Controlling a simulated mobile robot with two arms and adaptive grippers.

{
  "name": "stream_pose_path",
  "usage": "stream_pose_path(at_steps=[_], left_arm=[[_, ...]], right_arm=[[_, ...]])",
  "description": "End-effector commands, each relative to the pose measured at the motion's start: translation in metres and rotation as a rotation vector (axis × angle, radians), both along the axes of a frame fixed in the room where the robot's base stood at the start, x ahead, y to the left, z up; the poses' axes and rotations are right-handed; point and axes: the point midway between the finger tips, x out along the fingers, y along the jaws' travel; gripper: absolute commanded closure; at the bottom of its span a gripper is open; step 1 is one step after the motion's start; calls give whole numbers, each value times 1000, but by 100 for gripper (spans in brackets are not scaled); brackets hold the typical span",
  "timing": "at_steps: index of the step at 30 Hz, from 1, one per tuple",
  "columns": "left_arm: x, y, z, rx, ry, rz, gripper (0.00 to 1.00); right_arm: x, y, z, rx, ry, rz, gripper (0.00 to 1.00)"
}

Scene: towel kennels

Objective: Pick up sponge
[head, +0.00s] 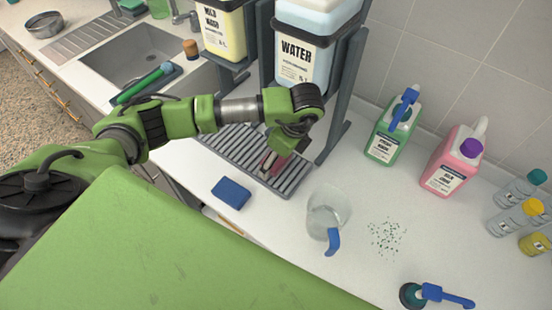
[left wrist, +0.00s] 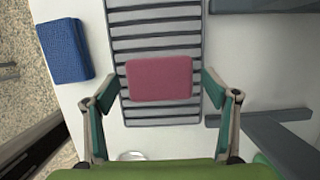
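A pink sponge (left wrist: 160,79) lies on the grey slatted drip tray (left wrist: 155,27), beneath the water dispenser. In the head view the pink sponge (head: 266,161) is partly hidden by my left gripper (head: 274,167). My left gripper (left wrist: 160,84) is open in the left wrist view, one finger on each side of the pink sponge, with a small gap at each side. A blue sponge (left wrist: 65,50) lies on the white counter left of the tray; it also shows in the head view (head: 231,193). My right gripper is not in view.
The water dispenser (head: 301,60) stands on a dark frame behind my left gripper. A clear jug (head: 327,210) with a blue handle stands right of the tray. Green (head: 394,130) and pink (head: 452,160) bottles stand by the wall. A sink (head: 140,55) is at left.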

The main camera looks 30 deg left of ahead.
Motion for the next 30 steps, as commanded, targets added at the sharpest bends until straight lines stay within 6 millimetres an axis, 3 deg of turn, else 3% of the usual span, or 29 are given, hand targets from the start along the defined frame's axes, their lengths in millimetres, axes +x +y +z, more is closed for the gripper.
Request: stream_pose_path(at_steps=[1, 4, 18, 25, 30], left_arm=[[0, 0, 0, 0, 0, 0, 33], [0, 0, 0, 0, 0, 0, 50], [1, 0, 6, 1, -1, 1, 50], [0, -1, 34, -1, -5, -1, 50], [-22, -19, 66, -3, -5, -6, 50]], right_arm=[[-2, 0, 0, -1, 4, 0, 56], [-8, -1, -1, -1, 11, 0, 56], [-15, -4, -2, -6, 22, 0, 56], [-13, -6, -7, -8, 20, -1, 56], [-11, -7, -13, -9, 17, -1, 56]])
